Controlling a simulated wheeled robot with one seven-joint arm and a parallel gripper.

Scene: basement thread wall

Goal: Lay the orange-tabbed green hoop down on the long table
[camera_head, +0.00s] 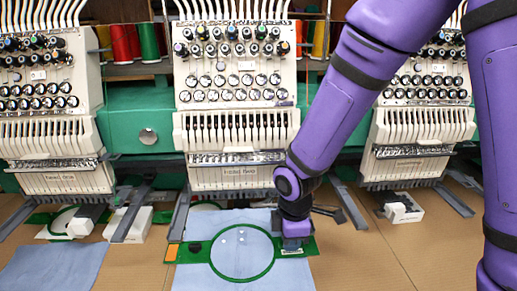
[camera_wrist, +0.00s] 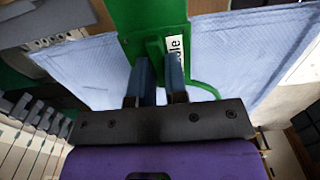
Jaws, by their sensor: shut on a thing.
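The green hoop (camera_head: 212,263) with an orange tab (camera_head: 172,252) at its left end is below the middle machine head, with light blue cloth across its ring. My gripper (camera_head: 292,242) is at the hoop's right arm, beside a small white label. In the wrist view my gripper (camera_wrist: 160,70) has its two dark blue fingers shut on an upright green fin of the hoop (camera_wrist: 140,18). The brown table top (camera_head: 350,262) runs along under the machines. I cannot tell whether the hoop touches it. The orange tab is not seen in the wrist view.
Embroidery machine heads stand at left (camera_head: 50,130), middle (camera_head: 235,135) and right (camera_head: 420,150), with dark arms reaching forward. Another green hoop (camera_head: 42,217) and a blue cloth (camera_head: 50,268) lie at left. A white block (camera_head: 400,207) is at right. Brown surface is clear at front right.

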